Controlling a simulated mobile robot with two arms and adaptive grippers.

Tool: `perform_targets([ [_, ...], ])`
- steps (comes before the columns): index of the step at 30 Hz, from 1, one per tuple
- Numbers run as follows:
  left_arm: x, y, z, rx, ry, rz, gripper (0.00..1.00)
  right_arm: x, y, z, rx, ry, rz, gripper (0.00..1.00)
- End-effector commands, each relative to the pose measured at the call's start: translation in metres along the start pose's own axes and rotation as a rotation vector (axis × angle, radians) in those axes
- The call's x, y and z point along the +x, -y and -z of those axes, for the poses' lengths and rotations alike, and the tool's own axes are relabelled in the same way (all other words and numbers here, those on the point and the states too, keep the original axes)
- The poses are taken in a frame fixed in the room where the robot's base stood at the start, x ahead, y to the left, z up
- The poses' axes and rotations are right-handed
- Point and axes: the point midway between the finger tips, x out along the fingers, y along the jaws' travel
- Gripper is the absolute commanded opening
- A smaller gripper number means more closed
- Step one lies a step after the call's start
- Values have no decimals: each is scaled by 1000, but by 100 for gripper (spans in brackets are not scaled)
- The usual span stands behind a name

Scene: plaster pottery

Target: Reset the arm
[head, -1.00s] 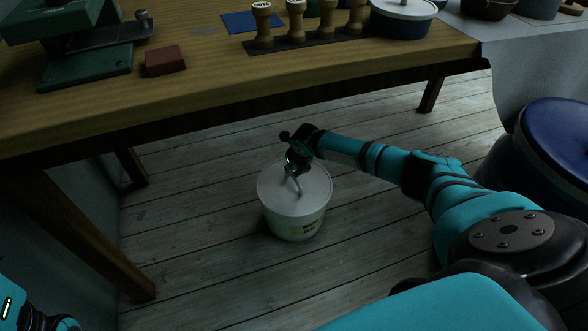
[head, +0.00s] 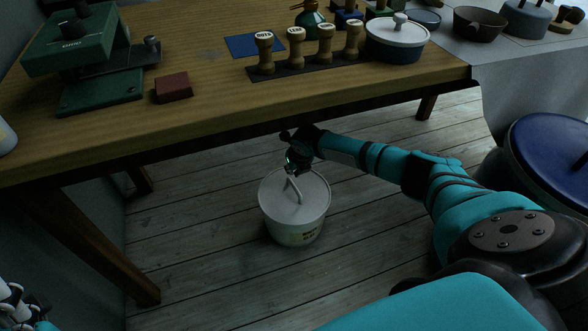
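My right arm reaches in from the right, and its dark gripper (head: 291,171) is just above a white lidded bucket (head: 292,226) on the floor. A pale handle (head: 294,190) stands up from the lid right below the fingers. The fingers are small and dark here. I cannot tell if they are open or shut, or if they touch the handle. Part of my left gripper (head: 16,303) shows at the bottom left corner, cut off by the picture edge, and its fingers are unclear.
A wooden table (head: 215,100) spans the top, its front edge above my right gripper. It bears a green press (head: 75,50), a red-brown block (head: 173,87), several wooden stamps (head: 325,45) and a lidded pot (head: 397,38). A blue-lidded bin (head: 550,145) stands at the right. Floor around the bucket is clear.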

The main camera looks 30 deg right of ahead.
Motion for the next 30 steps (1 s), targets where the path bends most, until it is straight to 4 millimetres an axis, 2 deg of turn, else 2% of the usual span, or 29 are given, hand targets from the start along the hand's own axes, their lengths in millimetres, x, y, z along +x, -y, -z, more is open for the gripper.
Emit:
perform_targets([
  [1,6,0,2,0,0,0,81,-6,0,-3,0,0,0,0],
  [9,14,0,4,-1,8,4,81,-18,0,-7,0,0,0,0],
  [27,14,0,4,-1,11,4,81,-18,0,-7,3,0,0,0],
  [30,16,0,-12,1,67,4,81,-21,-3,-5,51,-1,-5,0],
])
